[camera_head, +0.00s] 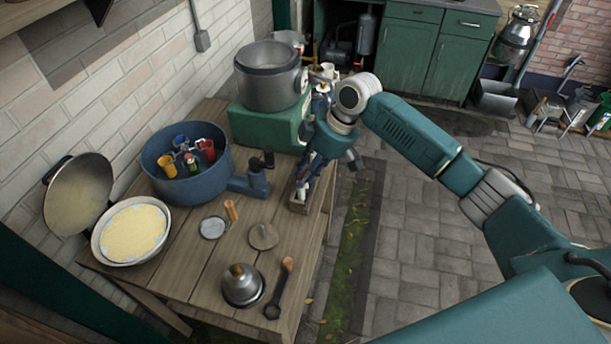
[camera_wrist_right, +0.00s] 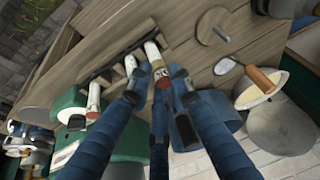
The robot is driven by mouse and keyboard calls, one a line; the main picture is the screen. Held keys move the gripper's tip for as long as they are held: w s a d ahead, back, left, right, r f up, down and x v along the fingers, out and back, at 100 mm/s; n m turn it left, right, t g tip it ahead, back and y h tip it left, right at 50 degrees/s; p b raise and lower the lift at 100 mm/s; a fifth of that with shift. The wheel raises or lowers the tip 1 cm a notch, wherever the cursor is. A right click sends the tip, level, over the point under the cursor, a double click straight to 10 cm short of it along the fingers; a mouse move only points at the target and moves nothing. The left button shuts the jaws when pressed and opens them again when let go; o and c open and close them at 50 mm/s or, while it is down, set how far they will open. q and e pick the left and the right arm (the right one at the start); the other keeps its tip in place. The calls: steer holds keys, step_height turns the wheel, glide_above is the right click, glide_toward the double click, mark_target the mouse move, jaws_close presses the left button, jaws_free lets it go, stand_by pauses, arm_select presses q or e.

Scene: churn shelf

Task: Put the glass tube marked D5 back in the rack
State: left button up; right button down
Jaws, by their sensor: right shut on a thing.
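My right gripper (camera_head: 311,178) reaches in from the right over the right edge of the wooden table. In the right wrist view its blue fingers (camera_wrist_right: 158,92) are shut on a slim glass tube (camera_wrist_right: 155,57) with a pale upper part and a reddish-brown part between the fingertips. No marking on it can be read. A small wooden rack (camera_head: 298,207) stands just below the gripper, mostly hidden by it. In the wrist view the dark slotted rack (camera_wrist_right: 108,52) lies beside the held tube, with other pale tubes (camera_wrist_right: 93,98) near it. Whether the held tube touches the rack cannot be told. My left gripper is not in view.
A blue tub (camera_head: 190,188) with coloured cups and a green machine (camera_head: 262,128) bearing a metal bowl stand left of and behind the gripper. A pan (camera_head: 103,250), metal bell (camera_head: 241,286), wooden-handled spoon (camera_head: 273,308) and flat discs are on the table (camera_head: 190,268).

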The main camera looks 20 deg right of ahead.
steer(key=shift+a+f, duration=0.1)
steer(key=shift+f, duration=0.7)
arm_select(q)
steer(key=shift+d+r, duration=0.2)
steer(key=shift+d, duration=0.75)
arm_select(e)
steer(key=shift+f, duration=0.2)
steer(key=c, duration=1.6)
jaws_free()
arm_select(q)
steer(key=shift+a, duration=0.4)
arm_select(e)
steer(key=shift+o, duration=0.2)
